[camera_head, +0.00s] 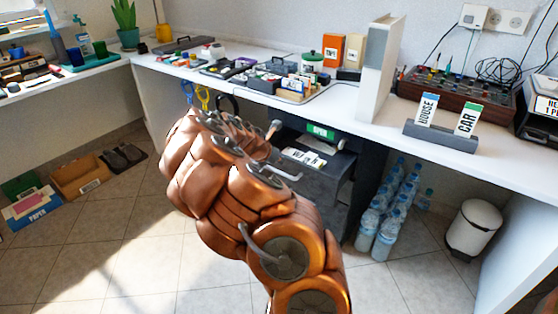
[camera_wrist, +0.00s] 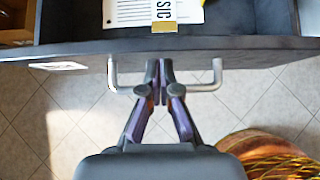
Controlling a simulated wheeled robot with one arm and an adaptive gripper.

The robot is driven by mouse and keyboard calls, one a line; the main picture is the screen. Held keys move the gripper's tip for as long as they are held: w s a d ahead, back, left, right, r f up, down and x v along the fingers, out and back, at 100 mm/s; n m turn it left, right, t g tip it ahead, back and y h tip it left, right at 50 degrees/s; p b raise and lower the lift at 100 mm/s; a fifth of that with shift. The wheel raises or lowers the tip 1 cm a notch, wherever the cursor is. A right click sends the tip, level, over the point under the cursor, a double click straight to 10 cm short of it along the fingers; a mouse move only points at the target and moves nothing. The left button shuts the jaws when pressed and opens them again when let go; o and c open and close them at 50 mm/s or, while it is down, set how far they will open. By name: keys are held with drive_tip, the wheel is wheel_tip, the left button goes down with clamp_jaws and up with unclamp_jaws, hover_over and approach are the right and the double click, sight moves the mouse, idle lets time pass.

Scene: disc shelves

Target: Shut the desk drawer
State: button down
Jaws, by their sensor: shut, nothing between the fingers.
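The desk drawer (camera_wrist: 225,48) is pulled open, with its dark front panel and part of its inside showing in the wrist view. In the head view the drawer (camera_head: 325,180) sticks out from the dark unit under the desk, partly hidden by my arm. Its U-shaped metal handle (camera_wrist: 205,88) is on the front. My gripper (camera_wrist: 158,66) is shut and empty. Its fingertips are at the drawer front between the handle's two ends and cover the middle of the bar. Whether they touch the panel is unclear. My arm hides the gripper in the head view.
Papers (camera_wrist: 130,12) and a yellow-edged label card (camera_wrist: 164,14) lie in the drawer. Water bottles (camera_head: 385,225) and a white bin (camera_head: 473,227) stand right of the unit. Boxes (camera_head: 80,178) lie on the floor at left. The tiled floor in front is clear.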

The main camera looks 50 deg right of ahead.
drive_tip(key=shift+d, duration=0.3)
drive_tip(key=shift+d, duration=0.1)
